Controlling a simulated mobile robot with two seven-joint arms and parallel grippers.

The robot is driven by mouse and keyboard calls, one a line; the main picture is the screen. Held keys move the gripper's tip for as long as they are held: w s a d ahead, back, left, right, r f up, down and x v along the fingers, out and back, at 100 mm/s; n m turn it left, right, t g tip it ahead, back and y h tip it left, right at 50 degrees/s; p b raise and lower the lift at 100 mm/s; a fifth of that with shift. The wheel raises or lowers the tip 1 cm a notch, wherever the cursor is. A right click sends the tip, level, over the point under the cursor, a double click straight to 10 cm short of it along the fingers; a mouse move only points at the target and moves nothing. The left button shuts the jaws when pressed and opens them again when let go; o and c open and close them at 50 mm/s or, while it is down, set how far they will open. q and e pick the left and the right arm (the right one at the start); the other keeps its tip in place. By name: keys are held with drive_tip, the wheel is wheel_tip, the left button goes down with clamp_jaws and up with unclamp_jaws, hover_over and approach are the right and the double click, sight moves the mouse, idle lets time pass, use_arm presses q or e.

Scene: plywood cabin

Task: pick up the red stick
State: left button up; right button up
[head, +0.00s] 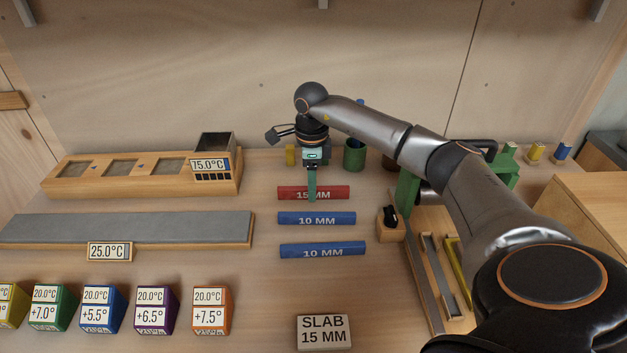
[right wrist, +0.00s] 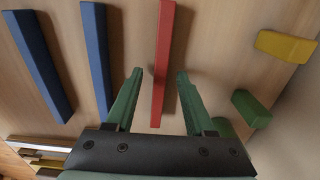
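The red stick (head: 336,193), marked 15 MM, lies flat on the table behind two blue sticks. My right gripper (head: 312,196) points down over its middle, and one green finger covers part of the label in the head view. In the right wrist view the red stick (right wrist: 164,50) runs between the two open fingers (right wrist: 160,74), with a gap on each side. The fingers are not closed on it. I cannot tell exactly how high the fingertips are above the table. My left gripper is not in view.
Two blue 10 MM sticks (head: 317,218) (head: 323,250) lie in front of the red one. A green cup (head: 354,158) and a yellow block (head: 290,155) stand behind. A small wooden holder (head: 391,228) is at right. A SLAB 15 MM sign (head: 324,332) stands in front.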

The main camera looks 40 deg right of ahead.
clamp_jaws()
drive_tip(key=shift+r, duration=0.2)
idle(0.5)
